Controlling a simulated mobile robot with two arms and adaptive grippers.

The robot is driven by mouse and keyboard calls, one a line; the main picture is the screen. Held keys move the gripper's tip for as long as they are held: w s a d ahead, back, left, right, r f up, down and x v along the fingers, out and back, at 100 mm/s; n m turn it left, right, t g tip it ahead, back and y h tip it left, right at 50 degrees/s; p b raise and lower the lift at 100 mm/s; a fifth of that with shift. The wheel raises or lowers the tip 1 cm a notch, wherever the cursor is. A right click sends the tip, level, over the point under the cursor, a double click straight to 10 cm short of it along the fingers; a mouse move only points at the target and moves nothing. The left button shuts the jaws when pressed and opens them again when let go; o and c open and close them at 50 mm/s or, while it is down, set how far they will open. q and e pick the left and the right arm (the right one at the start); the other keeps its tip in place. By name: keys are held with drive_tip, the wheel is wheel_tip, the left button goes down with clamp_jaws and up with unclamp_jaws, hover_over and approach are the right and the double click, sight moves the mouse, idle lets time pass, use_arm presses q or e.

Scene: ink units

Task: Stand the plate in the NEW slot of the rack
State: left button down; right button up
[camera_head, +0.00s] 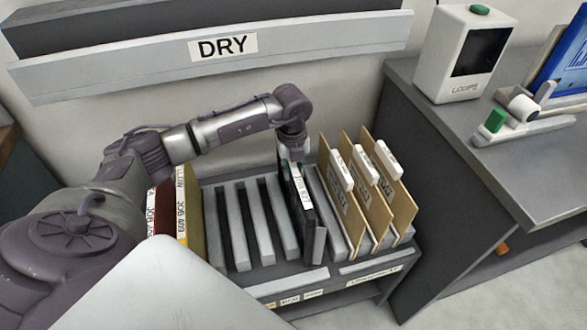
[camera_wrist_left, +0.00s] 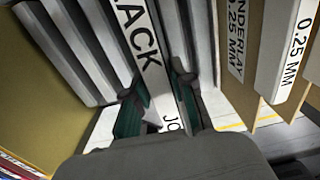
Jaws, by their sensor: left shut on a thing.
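The plate (camera_head: 304,193) is a thin dark panel with a white label along its edge. It stands upright at the rack, right of the empty slots. In the left wrist view its label (camera_wrist_left: 141,45) reads "...LACK", with "JO" lower down. My left gripper (camera_head: 296,165) reaches down onto it from above and behind. The left wrist view shows the fingers (camera_wrist_left: 157,104), with green pads, shut on either side of the labelled edge. The rack (camera_head: 241,228) has several grey dividers. Whether the plate's bottom is seated is hidden. My right gripper is not in view.
Yellow and dark red labelled boards (camera_head: 188,205) stand at the rack's left end. Several tan boards with white tabs (camera_head: 355,200) stand close on the right. A "DRY" shelf (camera_head: 222,46) hangs behind. A grey counter (camera_head: 525,155) stands right.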

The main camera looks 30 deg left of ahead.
use_arm(q)
drive_tip(key=shift+f, duration=0.35)
idle(0.4)
drive_tip(key=c, duration=0.9)
unclamp_jaws()
drive_tip(key=shift+r, duration=0.1)
wheel_tip(320, 180, up, 12)
drive_tip(key=shift+s+a, duration=0.1)
